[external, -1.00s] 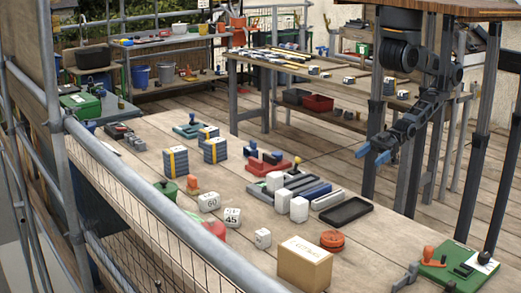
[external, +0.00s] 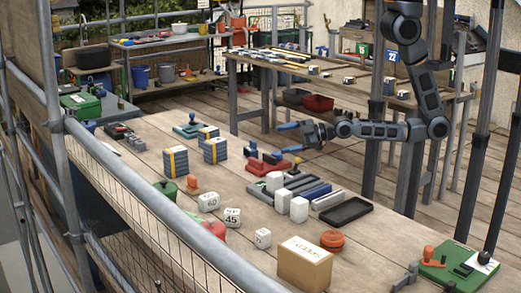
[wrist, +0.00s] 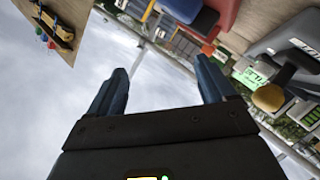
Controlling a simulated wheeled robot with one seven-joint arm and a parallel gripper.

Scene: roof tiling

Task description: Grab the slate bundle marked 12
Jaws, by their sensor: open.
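Three dark slate bundles with yellow straps stand on the long bench in the external view: a left one (external: 175,162), a right one (external: 215,149) and one behind it (external: 208,134). No number is readable on them, so I cannot tell which is marked 12. My gripper (external: 286,136) is open and empty, its blue fingers pointing left, above the bench's far edge and to the right of the bundles. In the wrist view my gripper (wrist: 161,68) shows spread fingers with only hazy background between them. No bundle is identifiable there.
White blocks (external: 299,209), a black tray (external: 345,211) and a cardboard box (external: 304,263) stand nearer. A scaffold rail (external: 150,192) runs along the front.

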